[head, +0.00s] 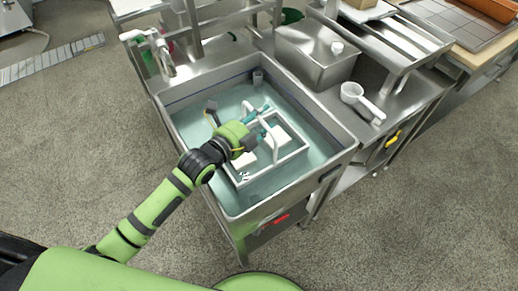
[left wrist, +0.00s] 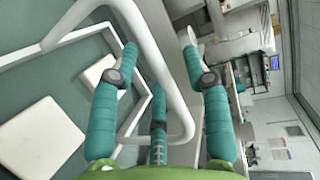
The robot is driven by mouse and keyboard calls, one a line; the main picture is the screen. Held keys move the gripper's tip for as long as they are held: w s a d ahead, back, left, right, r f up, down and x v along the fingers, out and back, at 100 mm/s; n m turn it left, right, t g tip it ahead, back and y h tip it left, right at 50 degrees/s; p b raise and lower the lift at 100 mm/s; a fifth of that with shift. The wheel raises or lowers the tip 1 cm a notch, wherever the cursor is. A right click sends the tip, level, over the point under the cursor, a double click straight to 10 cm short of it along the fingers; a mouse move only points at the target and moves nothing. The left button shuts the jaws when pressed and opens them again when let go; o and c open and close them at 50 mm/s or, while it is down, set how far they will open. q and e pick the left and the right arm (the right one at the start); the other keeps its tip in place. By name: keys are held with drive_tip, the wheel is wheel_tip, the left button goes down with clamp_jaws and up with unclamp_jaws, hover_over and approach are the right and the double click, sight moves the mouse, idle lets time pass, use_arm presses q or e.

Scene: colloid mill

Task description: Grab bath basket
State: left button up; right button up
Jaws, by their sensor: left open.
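The bath basket (head: 292,157) is a white open frame with a raised white handle. It sits in the water of the steel sink, with pale square blocks (head: 284,133) inside. My left gripper (head: 267,114) is over the basket at its handle. In the left wrist view, the teal fingers of my left gripper (left wrist: 160,50) are spread apart, with the white handle (left wrist: 150,62) running between them. I cannot tell whether any finger touches it. Pale blocks (left wrist: 40,135) show below to the left. My forearm and gripper hide part of the basket. My right gripper is not in view.
The sink (head: 342,156) has raised steel walls around the basket. A white tap (head: 160,50) stands at its back left. A steel box (head: 316,55) and a white scoop (head: 361,97) are on the counter to the right. The floor in front is clear.

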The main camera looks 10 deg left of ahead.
use_arm(q)
clamp_jaws()
drive_tip(key=shift+r, duration=0.2)
